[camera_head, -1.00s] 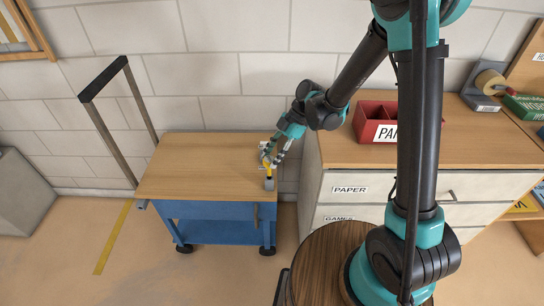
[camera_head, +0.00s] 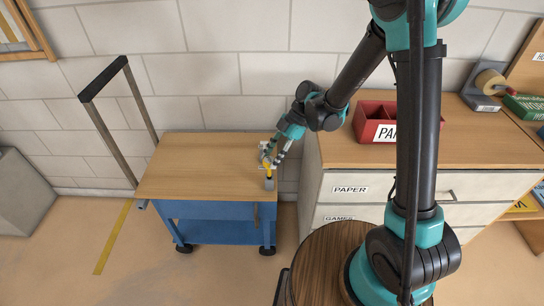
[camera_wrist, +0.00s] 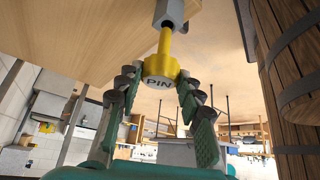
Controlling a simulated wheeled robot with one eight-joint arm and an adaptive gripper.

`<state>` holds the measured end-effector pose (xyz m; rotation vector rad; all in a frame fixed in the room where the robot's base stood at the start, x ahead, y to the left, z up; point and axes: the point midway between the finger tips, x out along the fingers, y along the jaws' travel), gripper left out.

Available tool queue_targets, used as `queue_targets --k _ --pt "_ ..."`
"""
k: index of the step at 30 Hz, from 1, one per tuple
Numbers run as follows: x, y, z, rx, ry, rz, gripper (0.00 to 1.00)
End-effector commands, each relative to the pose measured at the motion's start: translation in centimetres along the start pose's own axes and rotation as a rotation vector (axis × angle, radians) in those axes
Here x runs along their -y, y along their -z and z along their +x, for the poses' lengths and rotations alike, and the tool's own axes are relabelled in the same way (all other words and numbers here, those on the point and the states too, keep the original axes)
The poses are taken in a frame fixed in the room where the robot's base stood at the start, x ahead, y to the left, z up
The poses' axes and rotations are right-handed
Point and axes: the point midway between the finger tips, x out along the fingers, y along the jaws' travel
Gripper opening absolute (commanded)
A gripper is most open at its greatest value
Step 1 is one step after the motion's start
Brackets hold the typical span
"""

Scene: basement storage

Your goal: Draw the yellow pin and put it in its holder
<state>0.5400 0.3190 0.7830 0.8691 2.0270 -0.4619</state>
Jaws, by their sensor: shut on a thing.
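The yellow pin (camera_wrist: 159,66) has a round head marked PIN and a thin shaft. In the wrist view my gripper (camera_wrist: 158,80) has its two fingers on either side of the head, shut on it. The far end of the shaft meets a grey fitting (camera_wrist: 169,14) at the edge of the wooden top; how deep it sits is hidden. In the head view the pin (camera_head: 268,170) and the fitting (camera_head: 269,184) are at the right edge of the blue cart. A pale grey part shows behind my fingers; I cannot tell whether it is the holder.
The cart's wooden top (camera_head: 200,168) is otherwise bare. A drawer cabinet (camera_head: 350,190) stands close on the right with a red bin (camera_head: 373,124) on top. A round wooden surface (camera_head: 322,262) is in front. The block wall is close behind.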

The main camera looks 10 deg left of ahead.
Motion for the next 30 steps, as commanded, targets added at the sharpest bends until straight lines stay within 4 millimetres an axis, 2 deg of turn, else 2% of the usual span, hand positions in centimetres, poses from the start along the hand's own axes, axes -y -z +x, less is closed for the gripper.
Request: queue_targets --k 30 --pt "0.0 -1.3 1.9 0.000 0.000 0.000 0.02"
